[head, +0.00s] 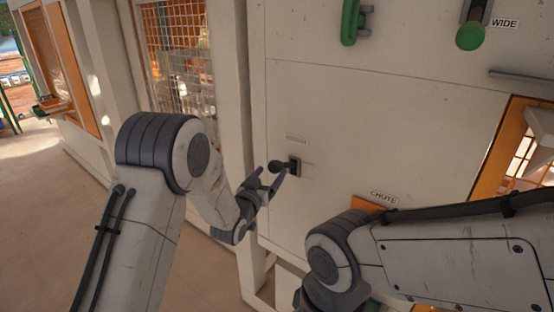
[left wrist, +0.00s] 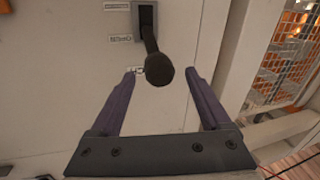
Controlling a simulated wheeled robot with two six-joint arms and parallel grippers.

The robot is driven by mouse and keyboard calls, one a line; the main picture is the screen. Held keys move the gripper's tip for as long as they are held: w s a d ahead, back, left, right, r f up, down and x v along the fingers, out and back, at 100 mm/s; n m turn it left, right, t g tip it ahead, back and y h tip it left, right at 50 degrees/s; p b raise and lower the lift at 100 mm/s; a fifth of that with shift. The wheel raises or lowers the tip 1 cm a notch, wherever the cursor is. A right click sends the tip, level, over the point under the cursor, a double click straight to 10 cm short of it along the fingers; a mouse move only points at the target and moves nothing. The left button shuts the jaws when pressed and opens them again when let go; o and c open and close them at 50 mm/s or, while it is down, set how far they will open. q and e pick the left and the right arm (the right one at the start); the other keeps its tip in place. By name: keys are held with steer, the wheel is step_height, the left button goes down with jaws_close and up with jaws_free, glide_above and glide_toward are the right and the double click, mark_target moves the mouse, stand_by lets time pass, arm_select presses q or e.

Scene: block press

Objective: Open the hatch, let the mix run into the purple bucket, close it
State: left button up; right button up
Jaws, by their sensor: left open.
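A dark lever with a round knob (head: 276,166) sticks out of a slotted plate on the pale panel (head: 350,120). It also shows in the left wrist view, its knob (left wrist: 159,70) between the fingertips in the picture. My left gripper (head: 269,180) is open at the knob, with a finger on each side; I cannot tell whether either touches it. A CHUTE label (head: 383,197) sits lower on the panel, above my right arm. My right gripper is out of view. I do not see the purple bucket or any mix.
A green handle (head: 351,22) and a green knob (head: 470,36) by a WIDE label (head: 504,23) are higher on the panel. An orange-framed opening (head: 495,150) is at the right. A wire-mesh window (head: 185,60) is at the left. The floor (head: 40,210) at the left is clear.

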mark_target(279, 162)
arm_select(q)
steer(key=p+x, duration=0.2)
steer(key=x, duration=0.3)
steer(key=shift+w+d+r, duration=0.15)
steer(key=shift+w, duration=0.15)
steer(key=shift+p+x, duration=0.5)
steer(key=shift+x, duration=0.3)
jaws_close()
